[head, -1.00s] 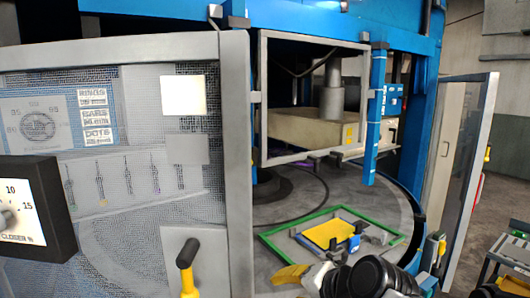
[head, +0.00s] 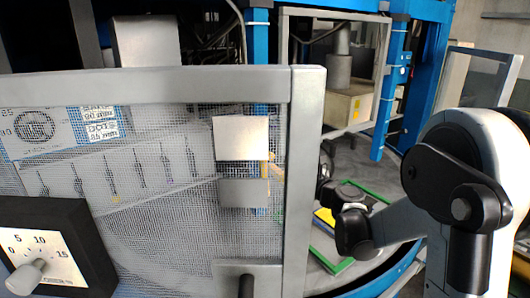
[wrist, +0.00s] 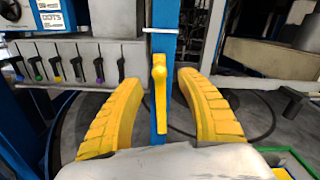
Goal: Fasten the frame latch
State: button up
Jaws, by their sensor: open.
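A yellow lever (wrist: 159,88), apparently the latch, stands upright against a blue post (wrist: 164,30) in the wrist view. My gripper (wrist: 158,76) is open, with one curved yellow finger on each side of the lever. The lever shows between the fingers; I cannot tell whether either touches it. In the head view my arm reaches behind the mesh panel (head: 306,180), which mostly hides my gripper. The green frame (head: 330,262) lies low on the turntable, partly hidden by my arm, with a yellow piece (head: 324,216) in it.
The mesh panel with its grey edge stands close on the left, with a dial box (head: 45,245) in front. Several coloured-tipped tools hang on a rack (wrist: 75,50) left of the post. A beige block (head: 350,105) stands behind. A framed clear panel (head: 480,78) is at right.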

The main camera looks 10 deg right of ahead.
jog(key=x, duration=0.7)
jog(key=shift+s, duration=0.1)
jog(key=shift+c, duration=0.6)
grip_shut()
